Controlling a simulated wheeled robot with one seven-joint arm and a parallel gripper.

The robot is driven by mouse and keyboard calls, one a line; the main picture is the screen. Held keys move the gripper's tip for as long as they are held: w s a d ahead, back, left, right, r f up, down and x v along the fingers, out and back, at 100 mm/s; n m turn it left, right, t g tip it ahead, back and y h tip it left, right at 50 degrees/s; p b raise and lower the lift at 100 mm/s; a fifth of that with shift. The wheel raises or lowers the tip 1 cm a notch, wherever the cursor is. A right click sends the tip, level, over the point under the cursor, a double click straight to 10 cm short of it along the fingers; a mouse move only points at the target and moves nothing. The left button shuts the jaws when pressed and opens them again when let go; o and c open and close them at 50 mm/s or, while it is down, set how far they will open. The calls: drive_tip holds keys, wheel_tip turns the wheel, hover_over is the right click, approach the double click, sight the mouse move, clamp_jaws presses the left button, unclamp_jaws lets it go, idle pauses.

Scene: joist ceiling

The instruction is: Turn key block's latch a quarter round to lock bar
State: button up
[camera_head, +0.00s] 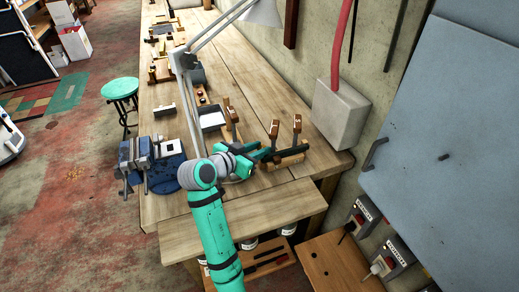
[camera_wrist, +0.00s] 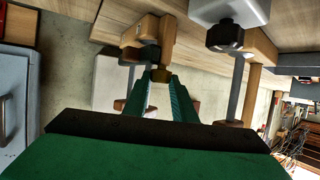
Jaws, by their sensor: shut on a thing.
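My gripper (camera_head: 268,155) is low over the near right end of the workbench, among wooden pieces with upright posts. In the wrist view, the two green fingers of my gripper (camera_wrist: 160,84) close in on a small brownish, brass-coloured piece (camera_wrist: 161,75), which I take for the latch. It sits right by a wooden block with a dark part (camera_wrist: 150,38), and the fingertips partly hide it. I cannot tell the latch's turn angle or clearly make out the lock bar.
A desk lamp (camera_head: 189,88) stands close behind my arm. A blue vise (camera_head: 150,158) is to the left, and a grey wall box (camera_head: 340,112) is to the right. The bench's front boards (camera_head: 240,208) are bare. A grey cabinet door (camera_head: 445,115) borders the right.

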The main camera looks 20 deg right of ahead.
drive_tip(key=shift+w+m+g+h, duration=0.1)
drive_tip(key=shift+m+g+h, duration=0.4)
drive_tip(key=shift+m+g, duration=0.4)
drive_tip(key=shift+f, duration=0.1)
drive_tip(key=o, duration=1)
drive_tip(key=shift+o, duration=0.2)
drive_tip(key=v, duration=1.1)
